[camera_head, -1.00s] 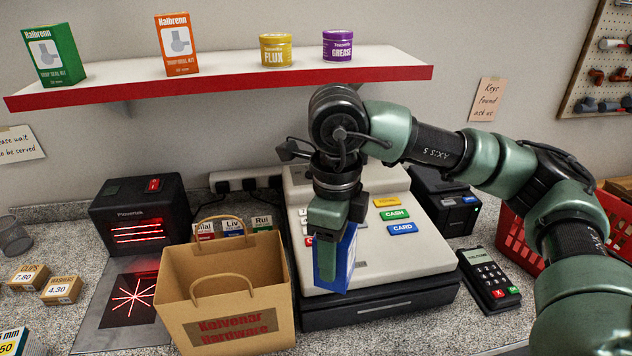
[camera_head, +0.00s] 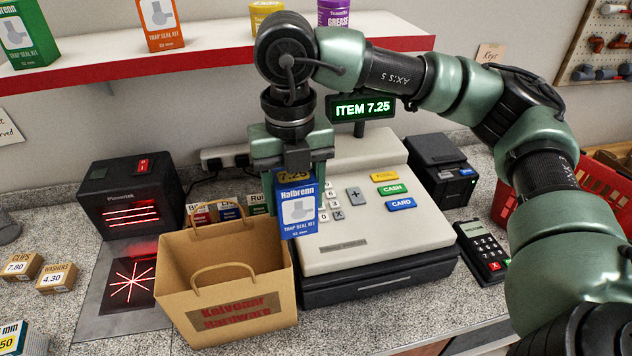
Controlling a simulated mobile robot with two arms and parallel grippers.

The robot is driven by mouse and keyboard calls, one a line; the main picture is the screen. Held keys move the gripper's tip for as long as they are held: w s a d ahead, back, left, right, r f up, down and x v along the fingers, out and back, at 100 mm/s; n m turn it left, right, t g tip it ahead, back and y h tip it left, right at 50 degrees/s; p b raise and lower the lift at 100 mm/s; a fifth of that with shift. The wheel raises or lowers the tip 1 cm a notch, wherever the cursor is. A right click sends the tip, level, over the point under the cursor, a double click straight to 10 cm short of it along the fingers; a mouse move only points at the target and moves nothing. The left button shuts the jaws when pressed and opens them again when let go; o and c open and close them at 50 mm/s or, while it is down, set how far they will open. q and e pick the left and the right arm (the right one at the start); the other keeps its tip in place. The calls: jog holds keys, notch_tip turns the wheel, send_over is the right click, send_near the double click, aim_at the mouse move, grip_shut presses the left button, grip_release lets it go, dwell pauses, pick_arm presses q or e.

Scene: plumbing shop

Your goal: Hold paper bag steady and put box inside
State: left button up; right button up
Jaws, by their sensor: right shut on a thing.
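The brown paper bag (camera_head: 232,285) stands upright and open on the counter, with two handles and a red printed shop label. My right gripper (camera_head: 290,172) is shut on a blue and white trap seal kit box (camera_head: 299,212). It holds the box upright, above and at the right rear edge of the bag's opening, in front of the cash register. The box's lower end overlaps the bag's rim in the picture; I cannot tell whether they touch. The inside bottom of the bag is hidden. My left gripper is not in view.
The cash register (camera_head: 370,240) stands right of the bag; its display (camera_head: 362,108) reads ITEM 7.25. A black scanner (camera_head: 130,205) stands at left. Small boxes (camera_head: 228,212) are behind the bag. A card terminal (camera_head: 482,250) and red basket (camera_head: 598,165) are at right. A shelf (camera_head: 210,60) hangs above.

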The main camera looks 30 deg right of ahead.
jog(key=w+a+b, duration=0.1)
jog(key=w+a, duration=0.1)
jog(key=a, duration=0.6)
jog(key=shift+a+f, duration=0.25)
jog(key=shift+f, duration=0.15)
